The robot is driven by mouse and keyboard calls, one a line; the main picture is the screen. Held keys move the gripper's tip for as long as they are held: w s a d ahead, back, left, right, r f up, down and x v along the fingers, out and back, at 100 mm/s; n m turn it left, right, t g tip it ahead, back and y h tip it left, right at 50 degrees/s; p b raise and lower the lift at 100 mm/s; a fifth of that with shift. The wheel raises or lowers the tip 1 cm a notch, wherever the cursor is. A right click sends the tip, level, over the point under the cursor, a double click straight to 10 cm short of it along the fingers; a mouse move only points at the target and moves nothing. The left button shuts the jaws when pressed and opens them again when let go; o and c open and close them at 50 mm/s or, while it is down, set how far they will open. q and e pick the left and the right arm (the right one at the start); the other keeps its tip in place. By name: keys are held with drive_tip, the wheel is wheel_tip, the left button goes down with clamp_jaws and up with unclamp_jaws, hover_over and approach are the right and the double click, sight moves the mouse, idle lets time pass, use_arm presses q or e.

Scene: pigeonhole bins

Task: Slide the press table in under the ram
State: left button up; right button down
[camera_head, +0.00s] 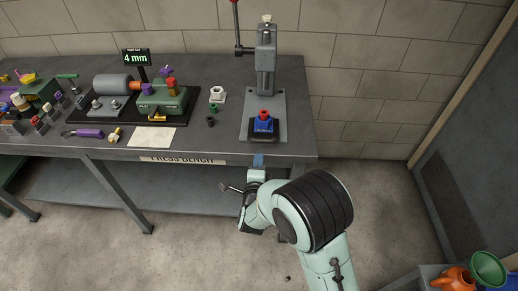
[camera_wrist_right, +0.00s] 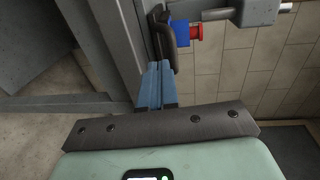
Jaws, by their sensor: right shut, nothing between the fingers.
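The press table is a dark plate (camera_head: 263,138) at the front of the grey press base (camera_head: 280,103) in the head view. A blue block (camera_head: 263,125) with a red top (camera_head: 263,114) sits on it. The grey press column with the ram (camera_head: 266,60) stands behind it. My right gripper (camera_head: 258,160) is shut and empty, just in front of the table at the bench's front edge. In the right wrist view its blue fingers (camera_wrist_right: 157,84) point at the dark front rim or handle (camera_wrist_right: 165,40); I cannot tell if they touch. My left gripper is out of view.
The lever (camera_head: 237,35) rises at the press's upper left. Bench right of the base is clear.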

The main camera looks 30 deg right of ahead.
drive_tip(key=w, duration=0.1)
drive_tip(key=w+d, duration=0.1)
drive_tip(key=w+d+p, duration=0.1)
drive_tip(key=shift+w+d+r, duration=0.15)
drive_tip(key=shift+w+r, duration=0.15)
drive_tip(key=shift+r, duration=0.05)
